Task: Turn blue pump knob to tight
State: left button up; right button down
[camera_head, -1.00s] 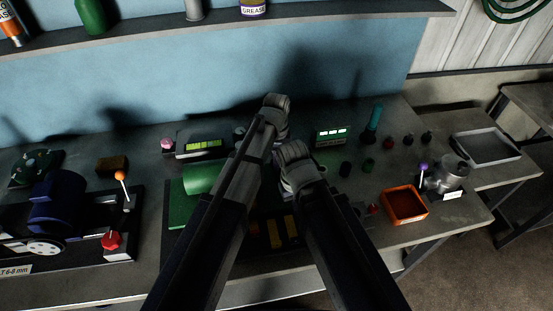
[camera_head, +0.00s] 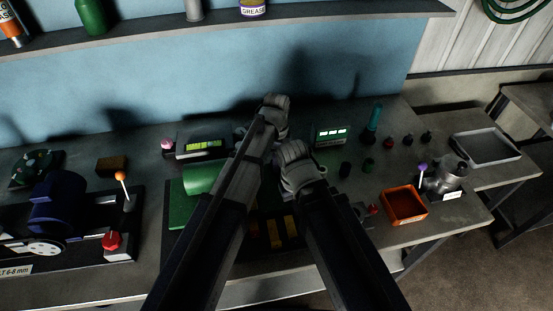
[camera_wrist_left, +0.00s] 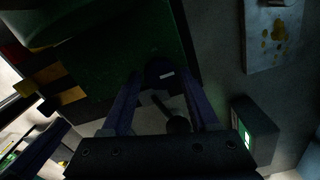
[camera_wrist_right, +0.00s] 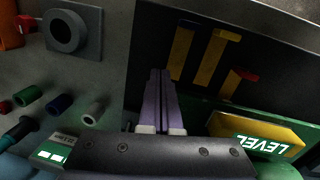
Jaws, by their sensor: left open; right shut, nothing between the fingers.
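A dark blue motor-like pump (camera_head: 58,203) sits on a black base at the left of the bench. A red star-shaped knob (camera_head: 111,241) and an orange-tipped lever (camera_head: 122,178) stand at that base's right end. I cannot tell which part is the named pump knob. My left gripper (camera_head: 275,103) is over the middle bench, far right of this pump. In the left wrist view its open fingers (camera_wrist_left: 166,92) stand either side of a dark round part (camera_wrist_left: 160,73) and a black ball-ended lever (camera_wrist_left: 178,124). My right gripper (camera_head: 298,172), empty and shut, also shows in the right wrist view (camera_wrist_right: 160,75).
A green machine (camera_head: 200,180) lies left of my arms. A lit display (camera_head: 330,136), several small coloured cylinders and an orange tray (camera_head: 404,205) stand to the right. A yellow LEVEL block (camera_wrist_right: 258,134) is close to my right fingers. A shelf (camera_head: 230,27) crosses the back.

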pick_arm(q)
notch_tip(320, 180, up, 8)
jog(key=p, duration=0.7)
jog(key=shift+f, duration=0.15)
jog(key=shift+f, duration=0.1)
